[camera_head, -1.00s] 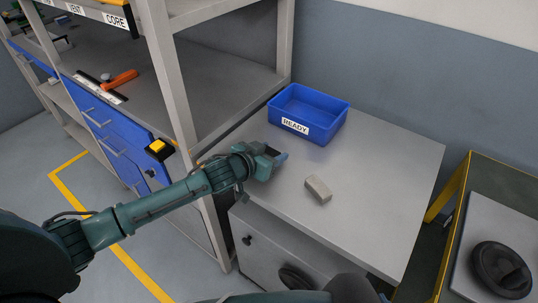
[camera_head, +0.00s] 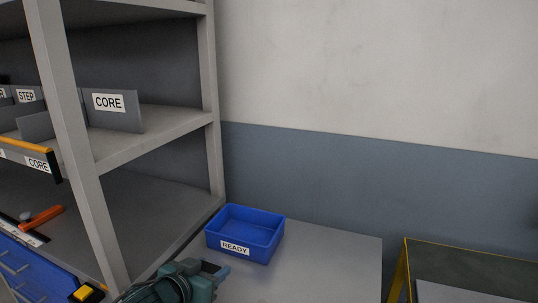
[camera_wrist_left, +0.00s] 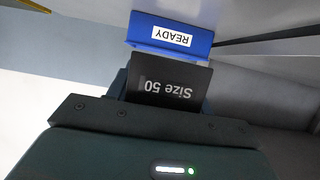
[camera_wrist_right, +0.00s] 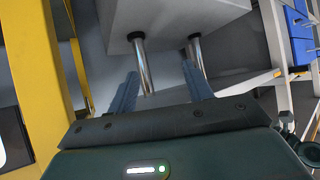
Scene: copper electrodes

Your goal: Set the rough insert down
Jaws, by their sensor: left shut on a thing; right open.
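My left gripper (camera_head: 216,269) is at the bottom of the head view, over the grey table, just in front of the blue READY bin (camera_head: 238,252). In the left wrist view it is shut on a dark piece marked "Size 50" (camera_wrist_left: 172,88), which reads upside down. The READY bin (camera_wrist_left: 172,38) shows just beyond that piece. I cannot tell from its look whether the piece is the rough insert. My right gripper (camera_wrist_right: 160,88) is open, with nothing between its fingers. It is outside the head view.
The grey table (camera_head: 325,262) is clear to the right of the bin. A grey shelf rack (camera_head: 80,150) with a CORE divider (camera_head: 110,108) stands at the left. A yellow-edged bench (camera_head: 470,265) is at the right. Metal posts (camera_wrist_right: 143,65) stand beyond my right fingers.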

